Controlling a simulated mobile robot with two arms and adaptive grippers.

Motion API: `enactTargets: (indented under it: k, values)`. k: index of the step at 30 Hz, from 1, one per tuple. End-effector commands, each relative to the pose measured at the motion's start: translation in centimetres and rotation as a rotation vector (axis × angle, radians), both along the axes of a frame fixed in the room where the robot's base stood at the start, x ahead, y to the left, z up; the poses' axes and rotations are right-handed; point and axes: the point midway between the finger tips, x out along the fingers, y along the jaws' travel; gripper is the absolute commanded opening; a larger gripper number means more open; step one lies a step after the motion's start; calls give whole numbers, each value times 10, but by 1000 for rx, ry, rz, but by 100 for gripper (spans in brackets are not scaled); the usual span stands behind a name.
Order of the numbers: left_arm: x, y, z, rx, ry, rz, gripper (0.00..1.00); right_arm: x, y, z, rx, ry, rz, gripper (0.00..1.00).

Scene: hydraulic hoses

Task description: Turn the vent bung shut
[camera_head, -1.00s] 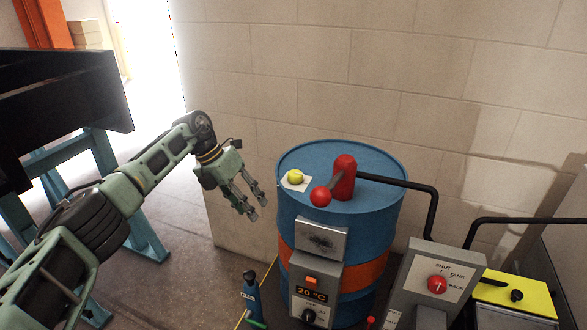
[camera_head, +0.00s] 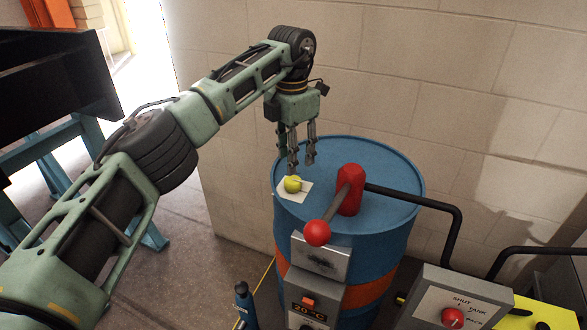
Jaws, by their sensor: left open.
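The vent bung (camera_head: 293,184) appears to be the small yellow-green knob on a white plate (camera_head: 308,190) on top of the blue drum (camera_head: 390,208), near its left edge. My left gripper (camera_head: 301,168) points down just above and behind the yellow knob, fingers apart. The fingertips look close to the knob, but I cannot tell whether they touch it. My right gripper is not in view.
A red pump (camera_head: 350,190) with a red-ball lever (camera_head: 317,233) stands right of the knob. A black hose (camera_head: 440,205) leaves it to the right. A heater box (camera_head: 318,290) fronts the drum. A grey valve panel (camera_head: 455,300) stands at lower right.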

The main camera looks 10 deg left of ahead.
Motion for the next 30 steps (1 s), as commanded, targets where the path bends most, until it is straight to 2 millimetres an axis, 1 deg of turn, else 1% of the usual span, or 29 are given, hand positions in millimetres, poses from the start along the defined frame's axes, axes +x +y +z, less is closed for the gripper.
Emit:
enactTargets:
  k: [1, 6, 9, 12, 15, 19, 21, 23, 30]
  values:
    - [-1, 1, -7, 0, 4, 1, 41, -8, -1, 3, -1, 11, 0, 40]
    - [-1, 1, -35, -1, 5, 1, 41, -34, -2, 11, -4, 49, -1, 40]
    - [-1, 1, -49, -1, 3, 2, 41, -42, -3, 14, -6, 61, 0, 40]
    - [-1, 1, -59, -2, 2, 2, 41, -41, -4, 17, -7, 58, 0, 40]
    - [-1, 1, -65, -2, 1, 2, 41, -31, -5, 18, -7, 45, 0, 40]
    - [-1, 1, -67, -2, 0, 2, 41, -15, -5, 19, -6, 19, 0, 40]
    - [-1, 1, -67, -1, 0, 2, 41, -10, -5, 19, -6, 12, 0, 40]
    - [-1, 1, -66, -1, 0, 2, 41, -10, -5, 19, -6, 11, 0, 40]
    - [-1, 1, -66, -1, 0, 3, 20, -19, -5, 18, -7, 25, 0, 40]
